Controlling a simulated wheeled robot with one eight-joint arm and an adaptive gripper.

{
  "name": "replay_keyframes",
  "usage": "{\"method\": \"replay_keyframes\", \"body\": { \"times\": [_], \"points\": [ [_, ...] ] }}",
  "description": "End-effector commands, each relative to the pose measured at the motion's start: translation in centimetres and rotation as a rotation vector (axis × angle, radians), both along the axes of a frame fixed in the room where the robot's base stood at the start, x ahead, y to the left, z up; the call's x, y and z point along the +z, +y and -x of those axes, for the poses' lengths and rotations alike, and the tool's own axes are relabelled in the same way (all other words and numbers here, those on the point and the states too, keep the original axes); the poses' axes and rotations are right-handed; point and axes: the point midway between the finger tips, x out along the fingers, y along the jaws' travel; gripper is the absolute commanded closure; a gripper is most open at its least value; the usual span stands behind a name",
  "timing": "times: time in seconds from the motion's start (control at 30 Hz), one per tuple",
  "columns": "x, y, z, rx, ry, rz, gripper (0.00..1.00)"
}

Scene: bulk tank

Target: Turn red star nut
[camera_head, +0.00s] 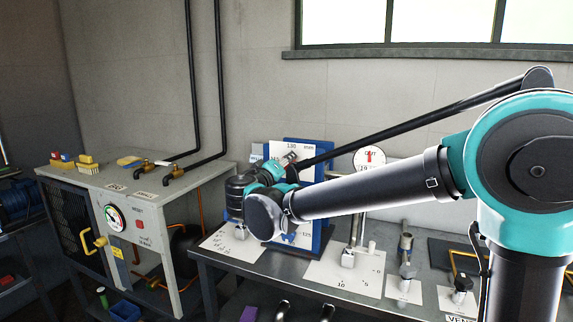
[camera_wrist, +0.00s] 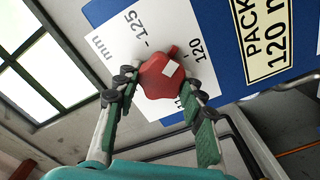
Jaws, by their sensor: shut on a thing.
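The red star nut (camera_wrist: 162,74) shows in the wrist view in front of a white millimetre scale (camera_wrist: 135,50), near its 120 mark. A pale square patch is on its face. My gripper (camera_wrist: 160,85) has one finger at each side of the nut and is shut on it. In the head view my gripper (camera_head: 286,160) is up against the blue board (camera_head: 318,190) on the bench. My own arm covers much of that board, and I cannot make out the nut clearly there.
A cream label reading "PACK 120" (camera_wrist: 264,38) is on the board. On the bench (camera_head: 205,258) stand a round dial (camera_head: 370,159) and several metal fittings. A machine cabinet (camera_head: 150,218) with a gauge and brass taps stands at left.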

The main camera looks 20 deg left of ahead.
Motion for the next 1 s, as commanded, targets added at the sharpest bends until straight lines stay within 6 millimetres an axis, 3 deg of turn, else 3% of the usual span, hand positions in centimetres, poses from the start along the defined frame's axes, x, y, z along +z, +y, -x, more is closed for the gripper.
{"method": "replay_keyframes", "body": {
  "times": [0.6,1.0],
  "points": [
    [-0.29,0.17,0.02,0.001,0.046,0.581,0.9],
    [-0.45,0.17,0.03,0.001,0.069,0.88,0.9]
  ]
}}
